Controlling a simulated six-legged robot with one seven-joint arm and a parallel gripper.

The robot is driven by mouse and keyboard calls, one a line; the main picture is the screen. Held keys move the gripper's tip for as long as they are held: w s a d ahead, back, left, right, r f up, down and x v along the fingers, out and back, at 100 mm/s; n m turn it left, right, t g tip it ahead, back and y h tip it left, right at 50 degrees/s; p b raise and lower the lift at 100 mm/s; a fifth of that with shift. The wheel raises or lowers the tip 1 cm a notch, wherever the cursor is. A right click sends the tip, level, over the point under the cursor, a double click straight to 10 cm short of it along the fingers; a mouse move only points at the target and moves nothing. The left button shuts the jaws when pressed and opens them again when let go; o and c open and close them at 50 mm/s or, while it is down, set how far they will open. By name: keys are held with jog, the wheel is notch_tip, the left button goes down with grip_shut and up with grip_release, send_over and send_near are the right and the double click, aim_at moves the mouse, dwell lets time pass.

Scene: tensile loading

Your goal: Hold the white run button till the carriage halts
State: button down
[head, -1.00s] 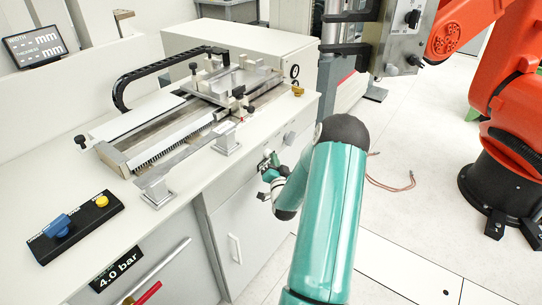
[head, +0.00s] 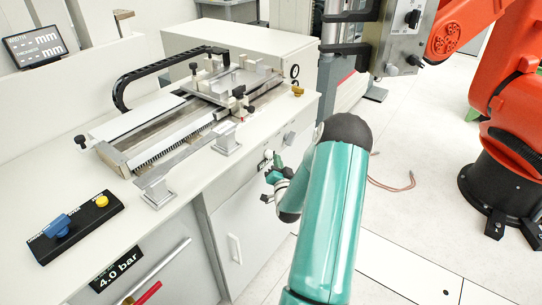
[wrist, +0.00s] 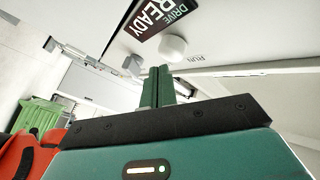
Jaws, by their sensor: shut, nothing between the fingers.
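The white run button (wrist: 173,47) is a round knob on the pale cabinet front in the wrist view, beside the letters RUN. In the head view the button (head: 268,154) is small, just beyond my gripper (head: 276,165). My gripper (wrist: 159,69) has its green fingers shut together and empty. The fingertips lie just below the button in the wrist view; contact cannot be made out for certain. The carriage (head: 235,84) is a metal plate with black knobs on the rail bed on the bench top.
A dark DRIVE READY sign (wrist: 160,17) is beside the button. An orange robot arm (head: 505,110) stands at right. Open floor lies right of the cabinet.

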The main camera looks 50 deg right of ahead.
jog(key=shift+s, duration=0.2)
jog(key=shift+s+d, duration=0.15)
jog(key=shift+s, duration=1.1)
jog(key=shift+s+d, duration=0.1)
jog(key=shift+s, duration=1.1)
